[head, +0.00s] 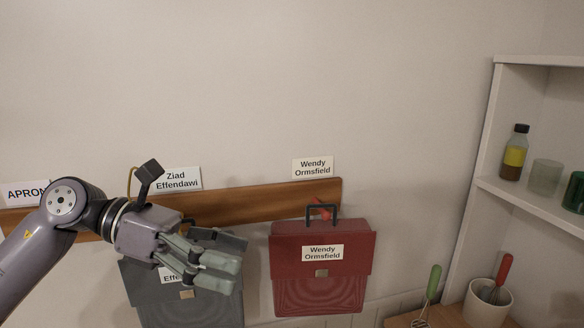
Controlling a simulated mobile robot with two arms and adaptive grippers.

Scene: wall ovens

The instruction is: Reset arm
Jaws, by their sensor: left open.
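My left gripper (222,262) reaches in from the left at the lower middle of the head view. Its grey fingers are open and point to the right and down. It is in front of a grey bag (188,308) that hangs below the wooden rail (235,203), and it hides the upper part of that bag and part of its label. I cannot tell whether the fingers touch the bag. My right gripper is not in view.
A red briefcase (319,283) labelled Wendy Ormsfield hangs from a red hook (325,205), right of the gripper. A white shelf (530,203) with a bottle (515,155) and glasses stands at the right. Below are a utensil pot (486,306) and a green-handled whisk (432,284). The upper wall is clear.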

